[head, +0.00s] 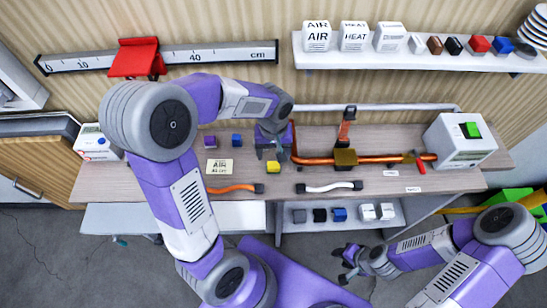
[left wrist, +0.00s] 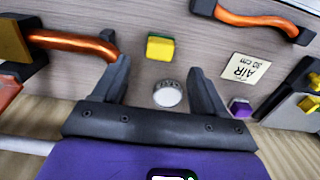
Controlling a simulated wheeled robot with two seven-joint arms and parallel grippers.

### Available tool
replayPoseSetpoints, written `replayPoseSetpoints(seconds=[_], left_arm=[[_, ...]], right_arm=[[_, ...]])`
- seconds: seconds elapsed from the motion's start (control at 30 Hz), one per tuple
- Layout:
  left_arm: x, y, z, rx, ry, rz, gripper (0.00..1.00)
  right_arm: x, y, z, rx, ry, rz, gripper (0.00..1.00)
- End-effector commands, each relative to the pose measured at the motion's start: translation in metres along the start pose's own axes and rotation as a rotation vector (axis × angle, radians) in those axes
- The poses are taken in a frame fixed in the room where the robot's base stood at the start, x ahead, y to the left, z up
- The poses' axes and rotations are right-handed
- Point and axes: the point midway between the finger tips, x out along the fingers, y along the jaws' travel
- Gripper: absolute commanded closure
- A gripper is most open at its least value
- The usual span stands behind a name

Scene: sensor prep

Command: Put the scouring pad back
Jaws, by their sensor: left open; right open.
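The scouring pad (head: 274,167), a small yellow block with a green layer, lies on the wooden bench top near the front edge. It also shows in the left wrist view (left wrist: 158,49), just beyond and between my fingertips. My left gripper (head: 269,153) is open and points down at the bench behind the pad, with the pad not between its fingers. A round grey-white disc (left wrist: 167,94) sits between the open fingers in the left wrist view. My right gripper (head: 346,264) is open and empty, low in front of the bench.
An orange pipe with a brass block (head: 345,158) lies right of the pad. An orange hose (head: 232,188), a white hose (head: 329,187) and an AIR card (head: 220,167) are nearby. A wall shelf (head: 420,62) holds labelled boxes and coloured blocks. A lower shelf (head: 300,225) holds several blocks.

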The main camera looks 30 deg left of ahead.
Motion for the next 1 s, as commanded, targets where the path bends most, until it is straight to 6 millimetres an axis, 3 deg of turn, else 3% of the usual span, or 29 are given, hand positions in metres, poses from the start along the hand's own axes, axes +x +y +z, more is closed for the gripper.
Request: replayPoseSetpoints(seconds=[0.1, 0.3, 1.0], left_arm=[[-0.024, 0.0, -0.001, -0.001, 0.003, 0.002, 0.28], [-0.041, 0.0, 0.0, 0.001, 0.001, 0.0, 0.28], [-0.042, 0.0, 0.0, 0.0, -0.001, -0.001, 0.28]], right_arm=[[-0.006, -0.002, 0.0, 0.0, 0.0, 0.0, 0.57], [-0.009, -0.004, 0.0, 0.0, 0.0, 0.0, 0.57], [-0.009, -0.003, 0.0, 0.0, 0.0, 0.0, 0.57]])
